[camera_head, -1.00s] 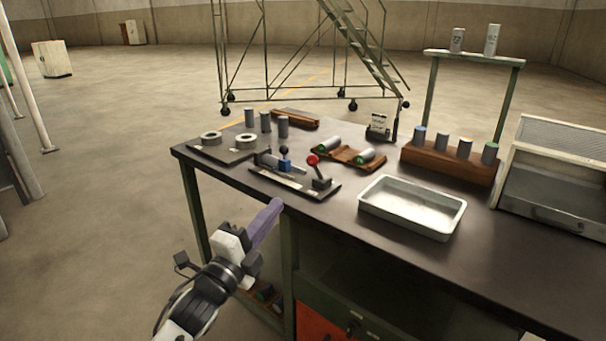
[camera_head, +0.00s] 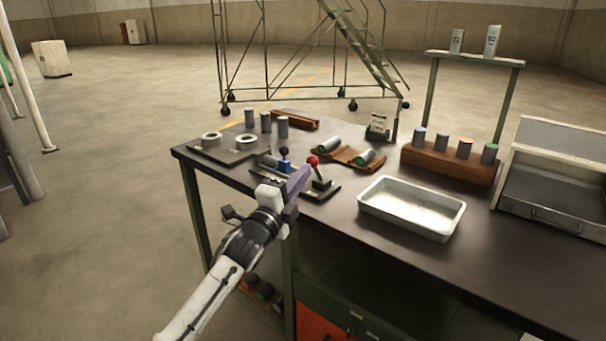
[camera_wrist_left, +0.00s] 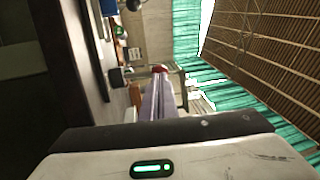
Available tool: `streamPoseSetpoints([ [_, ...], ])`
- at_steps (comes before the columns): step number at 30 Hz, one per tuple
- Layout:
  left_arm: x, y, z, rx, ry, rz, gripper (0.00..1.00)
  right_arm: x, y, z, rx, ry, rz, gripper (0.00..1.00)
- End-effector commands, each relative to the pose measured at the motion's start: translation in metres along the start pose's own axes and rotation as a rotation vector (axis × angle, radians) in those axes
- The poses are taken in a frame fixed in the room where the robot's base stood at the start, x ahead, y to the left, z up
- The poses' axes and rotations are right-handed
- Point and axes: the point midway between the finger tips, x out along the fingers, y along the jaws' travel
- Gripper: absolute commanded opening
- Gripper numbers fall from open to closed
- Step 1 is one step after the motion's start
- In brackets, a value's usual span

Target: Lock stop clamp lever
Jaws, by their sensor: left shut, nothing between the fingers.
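The stop clamp lever has a red ball knob (camera_head: 313,161) on a dark stem and stands on a dark fixture plate (camera_head: 322,192) near the table's front left edge. The red knob also shows in the left wrist view (camera_wrist_left: 159,69), just beyond the fingertips. A blue clamp part (camera_head: 284,166) with a black knob stands to its left, partly hidden. My left gripper (camera_head: 301,174) is shut and empty, with its purple fingers (camera_wrist_left: 158,98) beside the lever just below the red knob. I cannot tell whether they touch. My right gripper is not in view.
A white tray (camera_head: 412,207) lies to the right of the fixture. Behind are a wooden cradle with cylinders (camera_head: 348,156), a plate with two rings (camera_head: 228,150) and upright grey cylinders (camera_head: 266,122). A wooden rack (camera_head: 450,162) stands at the right.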

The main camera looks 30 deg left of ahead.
Motion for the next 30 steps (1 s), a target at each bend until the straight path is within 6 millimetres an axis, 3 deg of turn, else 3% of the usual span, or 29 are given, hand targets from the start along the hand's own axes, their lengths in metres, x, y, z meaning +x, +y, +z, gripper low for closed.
streamPoseSetpoints([
  [17, 0.007, -0.003, 0.0, 0.003, 0.001, 0.01, 0.0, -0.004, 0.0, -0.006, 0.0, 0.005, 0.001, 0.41],
  [30, 0.03, -0.025, -0.004, 0.027, -0.001, 0.137, 0.0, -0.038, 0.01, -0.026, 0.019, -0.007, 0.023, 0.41],
])
